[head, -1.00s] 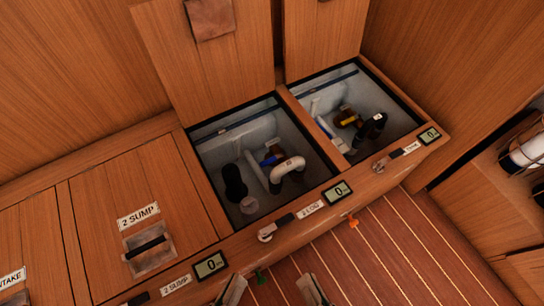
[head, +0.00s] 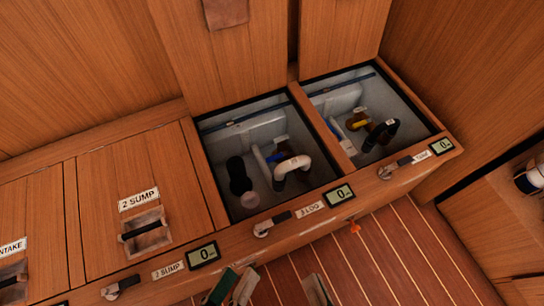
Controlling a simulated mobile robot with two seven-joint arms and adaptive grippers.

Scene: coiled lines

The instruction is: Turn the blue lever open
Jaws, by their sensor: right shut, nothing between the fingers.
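The blue lever (head: 274,157) is inside the left open compartment, low down beside a white bent hose (head: 292,166). It is small, and the hose is close to its right end. My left gripper (head: 232,287) is at the bottom edge of the head view, partly cut off, with a green piece on its left side; whether its jaws are apart is unclear. My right gripper (head: 318,290) is also at the bottom edge, shut and empty. Both grippers are in front of the bench, well away from the lever.
The left compartment's front rim carries a "3 LOG" label (head: 309,209) and a display (head: 339,194). The right open compartment holds a yellow lever (head: 357,125) and a black hose (head: 380,135). Raised lids stand behind. A closed "2 SUMP" hatch (head: 110,180) is at left.

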